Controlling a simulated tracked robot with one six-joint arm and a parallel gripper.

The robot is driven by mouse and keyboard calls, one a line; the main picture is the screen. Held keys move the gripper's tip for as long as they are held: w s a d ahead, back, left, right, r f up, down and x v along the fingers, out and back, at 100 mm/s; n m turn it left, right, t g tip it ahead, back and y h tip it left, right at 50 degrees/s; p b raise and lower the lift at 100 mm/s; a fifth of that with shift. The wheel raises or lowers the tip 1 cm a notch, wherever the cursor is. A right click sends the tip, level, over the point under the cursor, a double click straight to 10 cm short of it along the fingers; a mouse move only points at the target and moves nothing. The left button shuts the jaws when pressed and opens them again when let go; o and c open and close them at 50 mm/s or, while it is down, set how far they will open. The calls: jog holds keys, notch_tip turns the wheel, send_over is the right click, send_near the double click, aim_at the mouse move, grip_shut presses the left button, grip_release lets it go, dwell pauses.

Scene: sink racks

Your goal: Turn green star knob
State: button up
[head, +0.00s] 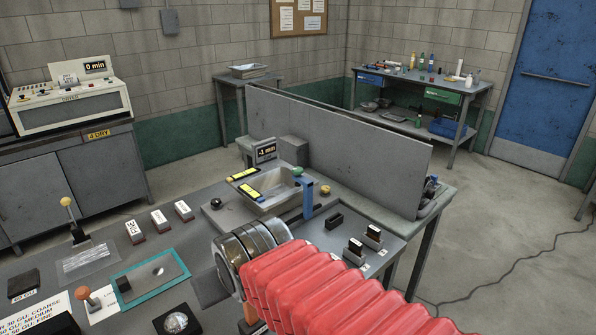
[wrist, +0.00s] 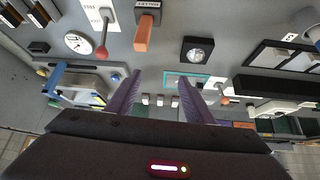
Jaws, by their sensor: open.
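A small green knob (head: 297,171) sits at the back right rim of the grey sink basin (head: 268,190) in the head view. It is too small there to make out a star shape. My gripper (wrist: 160,80) shows in the wrist view with its two purple fingers spread and nothing between them. The wrist picture looks upside down, with the sink area (wrist: 85,82) at its left, away from the fingers. I cannot make out the green knob clearly there. In the head view my red-sleeved arm covers the front of the bench, and the fingers are hidden.
A blue upright post (head: 307,198) and a yellow knob (head: 325,189) stand close to the sink. A small display (head: 265,152) stands behind it. A tall grey panel (head: 340,135) runs along the bench's back. Dark blocks (head: 355,246) sit at the right.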

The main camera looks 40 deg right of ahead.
jog(key=w+d+m+t+h, duration=0.2)
jog(key=w+d, duration=0.6)
jog(key=w, duration=0.2)
jog(key=m+t+h, duration=0.3)
jog(key=t+h, duration=0.3)
send_near(299, 173)
jog(key=shift+s+a+f, duration=0.2)
jog(key=shift+s+a, duration=0.4)
jog(key=shift+s, duration=0.15)
jog(key=x, duration=1.4)
jog(key=shift+s+r, duration=0.1)
jog(key=shift+r, duration=0.2)
jog(key=shift+c, duration=0.6)
jog(key=shift+d, duration=0.1)
jog(key=c, duration=0.9)
